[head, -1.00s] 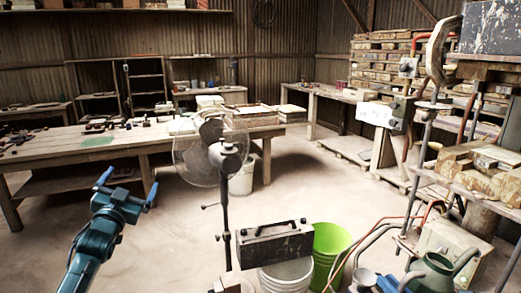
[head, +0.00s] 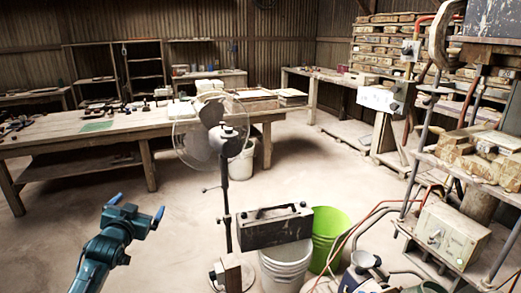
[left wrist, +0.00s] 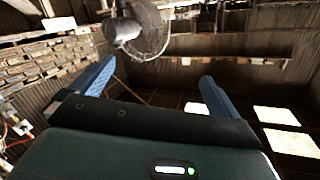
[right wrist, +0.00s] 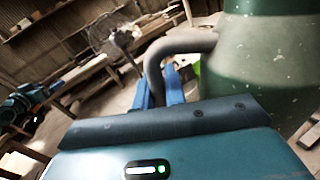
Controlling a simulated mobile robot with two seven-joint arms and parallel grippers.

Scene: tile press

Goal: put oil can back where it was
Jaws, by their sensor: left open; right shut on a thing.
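The oil can is green with a grey handle. It fills the upper right of the right wrist view (right wrist: 265,75), and a little of it shows at the bottom edge of the head view (head: 430,287). My right gripper (right wrist: 159,78) is shut on the grey handle at the can's left side. The can's base and lower part are cut off, so I cannot see what is beneath it. My left gripper (head: 137,207) is open and empty above the floor at the lower left; its spread fingers also show in the left wrist view (left wrist: 157,72).
A black toolbox (head: 275,227) sits over a white bucket (head: 286,268), beside a green bucket (head: 328,232). A fan (head: 224,170) stands left of them. A long workbench (head: 60,140) is behind; floor at left is clear.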

